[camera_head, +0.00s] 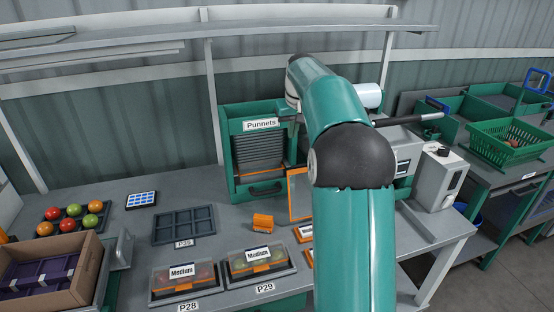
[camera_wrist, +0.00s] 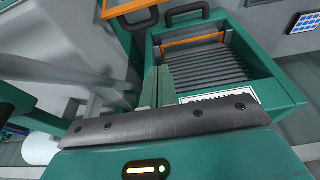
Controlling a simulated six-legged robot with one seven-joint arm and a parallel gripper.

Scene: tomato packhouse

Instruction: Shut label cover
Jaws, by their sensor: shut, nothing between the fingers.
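A pale grey machine (camera_head: 408,145) with a small dark panel stands right of the Punnets dispenser, partly hidden by my arm. It looks like the labeller. A white roll (camera_head: 369,96) sits behind it and shows at the lower left of the wrist view (camera_wrist: 38,148). A dark bar (camera_head: 410,121) juts out to the right above the machine; I cannot tell whether it is the label cover's edge. The cover's position is not clear. My gripper (camera_wrist: 165,120) is shut and empty, near the dispenser in the wrist view. My arm hides it in the head view.
The green Punnets dispenser (camera_head: 228,146) and an orange-framed panel (camera_head: 300,194) stand left of my arm. A grey box with a black knob (camera_head: 441,178) is at the bench's right end. Packed punnets (camera_head: 184,281) line the front. An overhead shelf (camera_head: 210,33) spans the back.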

